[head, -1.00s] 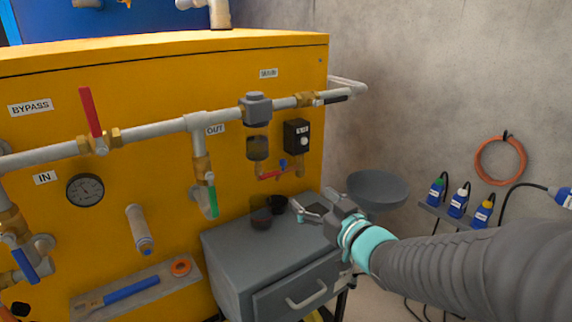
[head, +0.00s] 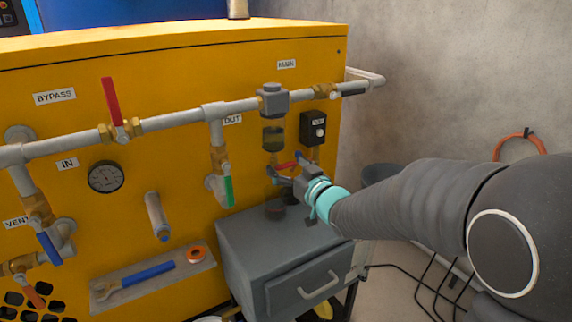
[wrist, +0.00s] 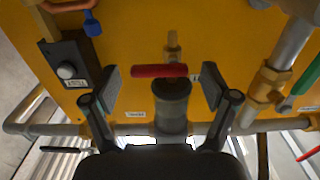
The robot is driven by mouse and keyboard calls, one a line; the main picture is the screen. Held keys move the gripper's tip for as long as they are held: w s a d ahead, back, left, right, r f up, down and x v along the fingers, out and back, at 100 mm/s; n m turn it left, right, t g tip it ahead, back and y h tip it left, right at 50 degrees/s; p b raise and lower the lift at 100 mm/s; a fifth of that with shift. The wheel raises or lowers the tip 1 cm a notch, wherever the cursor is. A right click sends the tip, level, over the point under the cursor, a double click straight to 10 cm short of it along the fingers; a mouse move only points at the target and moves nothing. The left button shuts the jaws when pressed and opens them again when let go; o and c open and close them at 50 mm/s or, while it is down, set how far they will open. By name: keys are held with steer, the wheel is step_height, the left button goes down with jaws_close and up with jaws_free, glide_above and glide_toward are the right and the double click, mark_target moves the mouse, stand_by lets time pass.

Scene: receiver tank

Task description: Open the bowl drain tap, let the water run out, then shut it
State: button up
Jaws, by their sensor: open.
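The filter bowl (head: 273,138) hangs under a grey filter head (head: 272,98) on the main pipe, with dark liquid visible inside. Its drain tap has a red lever (head: 288,166) below the bowl. In the wrist view the red lever (wrist: 158,71) lies crosswise, beside a small brass body (wrist: 173,46). My gripper (head: 280,178) is open and empty, close to the lever. In the wrist view my gripper (wrist: 161,84) has one finger on either side of the lever; I see no clear contact. The gripper partly hides the tap in the head view.
A green-handled valve (head: 228,190) stands left. A dark cup (head: 274,209) stands on the grey cabinet (head: 240,242) below. A yellow panel (head: 180,175) lies behind.

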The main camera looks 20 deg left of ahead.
steer(key=shift+w+a, duration=0.45)
steer(key=shift+a, duration=0.1)
steer(key=c, duration=1.2)
steer(key=shift+o, duration=0.2)
steer(key=shift+m, duration=0.8)
steer(key=o, duration=1.2)
steer(key=shift+c, duration=0.2)
steer(key=shift+f, duration=0.1)
steer(key=shift+d, duration=0.1)
